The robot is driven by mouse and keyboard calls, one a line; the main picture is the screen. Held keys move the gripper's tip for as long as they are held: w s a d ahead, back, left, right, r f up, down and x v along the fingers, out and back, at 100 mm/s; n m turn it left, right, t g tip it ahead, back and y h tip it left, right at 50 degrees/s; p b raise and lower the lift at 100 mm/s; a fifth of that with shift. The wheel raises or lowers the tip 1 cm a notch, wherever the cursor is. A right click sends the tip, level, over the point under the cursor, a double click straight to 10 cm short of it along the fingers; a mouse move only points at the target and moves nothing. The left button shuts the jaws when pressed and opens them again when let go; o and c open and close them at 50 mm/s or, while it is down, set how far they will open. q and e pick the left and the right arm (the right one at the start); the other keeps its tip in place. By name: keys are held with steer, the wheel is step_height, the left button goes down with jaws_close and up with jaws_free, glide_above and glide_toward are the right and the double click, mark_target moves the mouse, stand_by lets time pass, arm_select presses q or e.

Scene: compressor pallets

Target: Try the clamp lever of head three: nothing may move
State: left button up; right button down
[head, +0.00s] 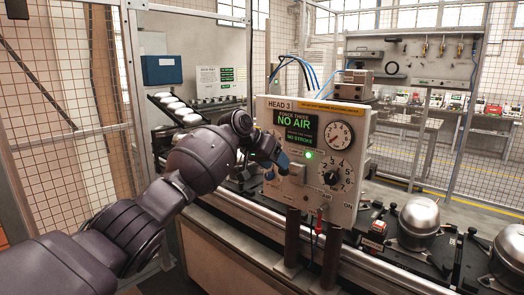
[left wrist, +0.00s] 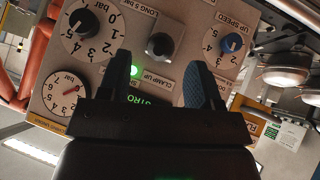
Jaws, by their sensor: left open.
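The head three panel (head: 262,110) is a pale box with a green-lit screen (head: 297,130) reading "NO AIR" and "NO STROKE". In the left wrist view, a dark round-based control (left wrist: 160,45) sits beside the "CLAMP UP" label (left wrist: 158,78) and a lit green lamp (left wrist: 133,71). My left gripper (head: 280,163) is at the lower left of the panel face. In the left wrist view its two fingers (left wrist: 158,65) stand apart, one to each side of the clamp control, with nothing held. Contact with the control cannot be told. My right gripper is out of view.
A pressure gauge (head: 340,135) and a numbered black knob (head: 331,177) are on the panel's right. A blue knob (left wrist: 232,43) is close to one finger. Metal compressor domes (head: 419,217) stand on the line at the right. Mesh fencing (head: 85,60) stands behind on the left.

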arm_select(q)
steer(key=v, duration=0.6)
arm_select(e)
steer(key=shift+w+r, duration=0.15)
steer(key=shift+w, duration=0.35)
arm_select(q)
steer(key=shift+r, duration=0.1)
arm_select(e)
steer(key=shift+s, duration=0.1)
